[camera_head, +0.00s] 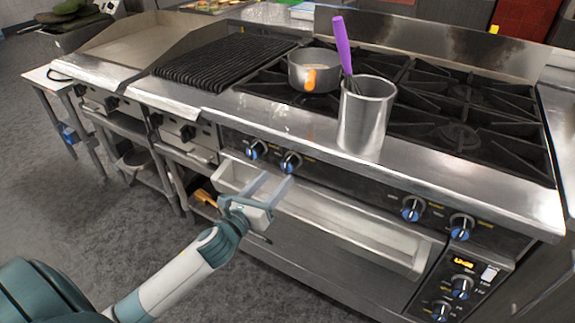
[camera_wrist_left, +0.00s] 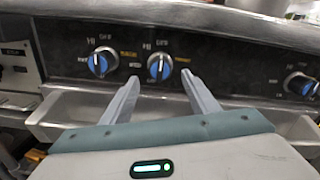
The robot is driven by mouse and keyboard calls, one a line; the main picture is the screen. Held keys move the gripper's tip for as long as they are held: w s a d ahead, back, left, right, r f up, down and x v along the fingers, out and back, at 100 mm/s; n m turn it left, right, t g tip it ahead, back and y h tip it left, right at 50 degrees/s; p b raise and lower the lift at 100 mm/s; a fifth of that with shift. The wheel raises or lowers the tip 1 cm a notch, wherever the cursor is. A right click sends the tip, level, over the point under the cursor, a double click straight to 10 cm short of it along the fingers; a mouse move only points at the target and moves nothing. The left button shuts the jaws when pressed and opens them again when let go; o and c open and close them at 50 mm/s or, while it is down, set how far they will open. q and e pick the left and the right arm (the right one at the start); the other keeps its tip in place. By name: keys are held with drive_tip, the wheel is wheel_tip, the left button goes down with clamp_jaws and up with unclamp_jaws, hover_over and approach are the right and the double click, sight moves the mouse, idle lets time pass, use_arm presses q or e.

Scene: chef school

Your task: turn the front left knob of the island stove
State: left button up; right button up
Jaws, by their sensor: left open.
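The island stove (camera_head: 330,190) has a row of blue-and-silver knobs on its front panel. The leftmost knob (camera_head: 256,149) and the second knob (camera_head: 290,162) sit close together. In the left wrist view, the leftmost knob (camera_wrist_left: 101,62) is left of my fingers, and the second knob (camera_wrist_left: 159,67) appears between and just beyond the fingertips. My left gripper (camera_head: 270,181) is open and empty, its fingers pointing at the panel just below these knobs in the head view. Contact with a knob cannot be seen. My right gripper is not in view.
A white trough-like ledge (camera_head: 325,222) runs below the knobs, under my left fingers. A steel container (camera_head: 366,120) with a purple-handled whisk (camera_head: 343,45) stands on the front edge. A saucepan (camera_head: 314,72) sits on the burners. Two more knobs (camera_head: 412,208) are further right.

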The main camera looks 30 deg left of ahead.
sight(285, 169)
use_arm(q)
drive_tip(key=w, duration=0.7)
drive_tip(key=shift+w+d, duration=0.15)
drive_tip(key=shift+w, duration=0.2)
drive_tip(key=c, duration=1.1)
